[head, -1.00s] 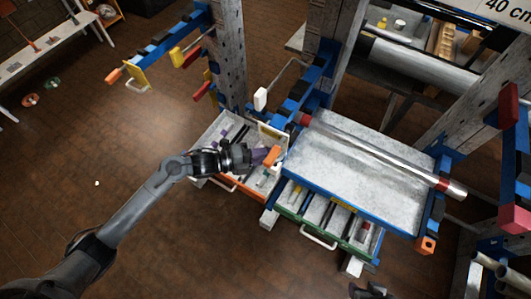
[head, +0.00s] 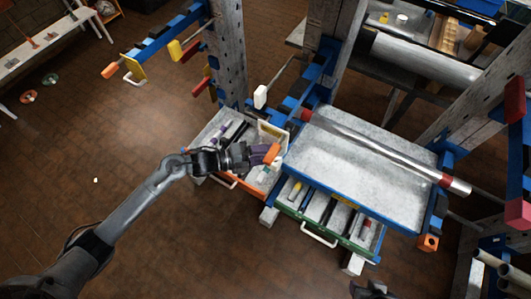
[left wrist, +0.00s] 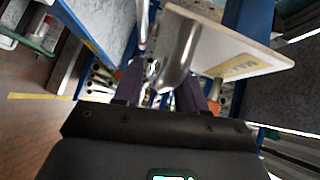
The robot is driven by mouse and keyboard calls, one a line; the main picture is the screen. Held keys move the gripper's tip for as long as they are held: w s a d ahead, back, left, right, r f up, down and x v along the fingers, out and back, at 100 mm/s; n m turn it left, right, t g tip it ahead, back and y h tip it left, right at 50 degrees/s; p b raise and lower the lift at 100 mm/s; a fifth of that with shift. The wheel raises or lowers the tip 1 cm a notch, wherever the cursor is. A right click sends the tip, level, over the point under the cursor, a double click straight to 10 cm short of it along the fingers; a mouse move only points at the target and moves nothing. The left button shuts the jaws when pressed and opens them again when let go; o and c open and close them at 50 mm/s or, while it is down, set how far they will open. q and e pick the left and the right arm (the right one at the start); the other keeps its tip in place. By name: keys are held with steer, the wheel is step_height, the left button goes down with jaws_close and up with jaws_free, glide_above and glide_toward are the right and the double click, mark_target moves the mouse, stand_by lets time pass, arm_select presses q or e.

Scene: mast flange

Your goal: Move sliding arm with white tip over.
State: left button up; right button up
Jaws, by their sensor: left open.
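The sliding arm with the white tip is a thin metal rod ending in a white block (head: 260,97), left of the blue upright in the head view. My left gripper (head: 262,156) is below this block, over the open drawer and beside an orange tip (head: 272,153). Its fingers stand apart in the left wrist view (left wrist: 162,90). A rounded metal bar (left wrist: 178,55) appears in front of them there; I cannot tell whether it is touched. A dark part at the bottom edge may be my right gripper (head: 370,290); its fingers are unclear.
A grey tray (head: 350,165) with a metal tube (head: 390,153) across it is on the right. An open orange-fronted drawer (head: 240,181) and a green-fronted drawer (head: 318,232) hold small items. A white plate with a yellow label (left wrist: 235,66) is close in the wrist view.

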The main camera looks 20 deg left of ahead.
arm_select(q)
steer(key=v, duration=1)
steer(key=shift+s+a, duration=0.2)
steer(key=shift+s, duration=0.1)
steer(key=shift+f, duration=0.15)
